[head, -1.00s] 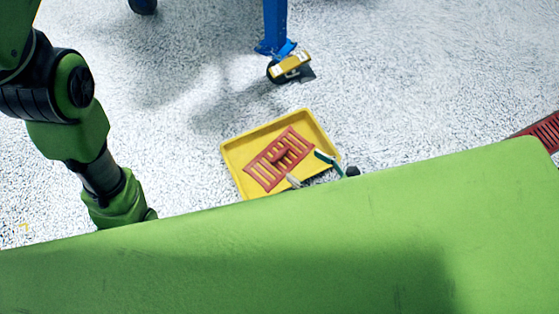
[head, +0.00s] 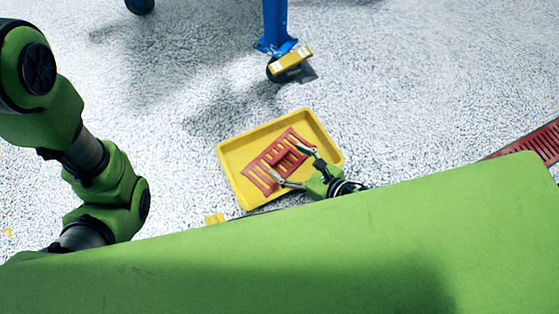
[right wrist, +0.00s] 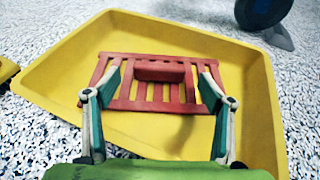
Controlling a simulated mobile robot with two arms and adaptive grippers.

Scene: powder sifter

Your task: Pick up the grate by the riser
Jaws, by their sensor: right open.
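A red slatted grate (head: 262,168) lies in a shallow yellow tray (head: 236,182) on the floor. In the right wrist view the grate (right wrist: 122,92) carries a raised red block, the riser (right wrist: 160,71), across its middle. My right gripper (head: 291,163) is open above the tray, its fingers apart over the grate. In the right wrist view the gripper (right wrist: 161,80) has one finger on each side of the riser, with gaps between. Whether the fingertips touch the slats I cannot tell. My left arm comes in at the left; its gripper is hidden behind my green body.
A blue post (head: 275,25) with a yellow-and-black foot stands beyond the tray. A red floor grating (head: 541,143) is at the right. A small yellow piece (head: 214,219) shows beside the tray. The speckled floor left of the tray is clear.

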